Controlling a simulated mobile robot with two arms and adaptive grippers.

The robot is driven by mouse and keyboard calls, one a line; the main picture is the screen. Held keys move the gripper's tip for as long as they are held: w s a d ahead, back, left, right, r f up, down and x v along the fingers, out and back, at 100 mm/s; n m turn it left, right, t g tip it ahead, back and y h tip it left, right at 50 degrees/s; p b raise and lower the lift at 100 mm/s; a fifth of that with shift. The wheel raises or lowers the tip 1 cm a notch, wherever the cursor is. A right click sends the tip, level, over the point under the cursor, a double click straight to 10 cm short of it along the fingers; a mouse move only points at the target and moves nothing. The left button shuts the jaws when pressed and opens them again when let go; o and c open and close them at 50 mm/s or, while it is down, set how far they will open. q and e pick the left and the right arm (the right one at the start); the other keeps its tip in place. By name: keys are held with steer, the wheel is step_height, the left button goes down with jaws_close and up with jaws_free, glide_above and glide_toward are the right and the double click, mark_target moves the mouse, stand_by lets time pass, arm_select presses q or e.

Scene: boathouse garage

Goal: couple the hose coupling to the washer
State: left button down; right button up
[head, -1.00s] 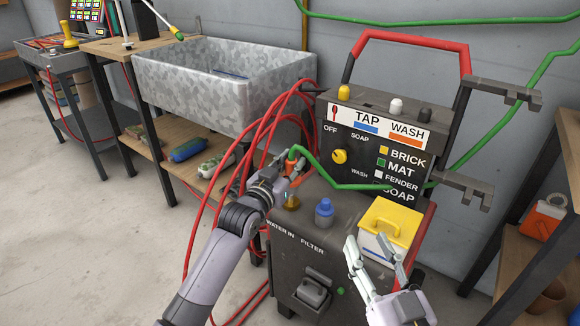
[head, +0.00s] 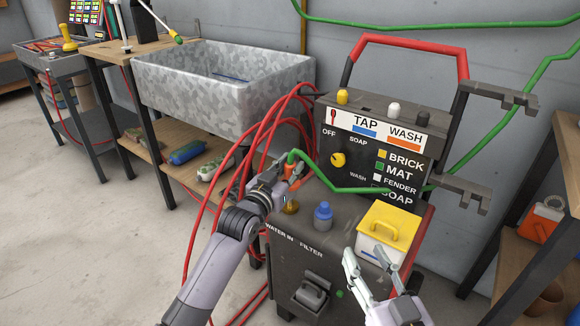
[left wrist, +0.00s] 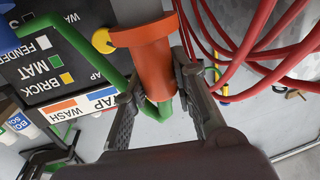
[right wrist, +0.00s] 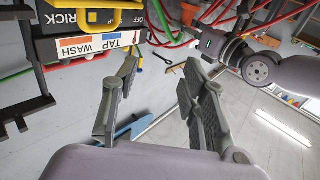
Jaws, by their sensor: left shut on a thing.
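The washer (head: 282,222) is a dark upright machine with a red handle and a labelled panel. A brass fitting (head: 291,207) stands on its deck by the WATER IN label. The orange hose coupling (left wrist: 150,62) has a flared end and a green hose (left wrist: 82,48) attached. My left gripper (head: 287,180) is shut on the hose coupling, above the deck beside the brass fitting. The coupling is mostly hidden in the head view; its far end is not clear in the left wrist view. My right gripper (head: 370,262) is open and empty, before the yellow-lidded box.
A blue-capped filter (head: 323,214) stands right of the brass fitting. The yellow-lidded box (head: 389,226) sits on the deck's right side. Red hoses (head: 203,215) loop at the left, near my left arm. A metal sink (head: 215,100) stands behind left.

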arm_select(q)
steer(key=shift+f, duration=0.4)
steer(key=shift+f+b, duration=0.3)
steer(key=shift+f, duration=1)
arm_select(e)
steer(key=shift+s+a+r+t+y, duration=0.1)
steer(key=shift+s+r+t+y, duration=0.1)
steer(key=shift+r+t, duration=0.65)
steer(key=shift+s+a+r+t+y, duration=0.15)
steer(key=shift+r+t, duration=0.3)
steer(key=shift+r, duration=0.7)
steer(key=shift+w, duration=0.1)
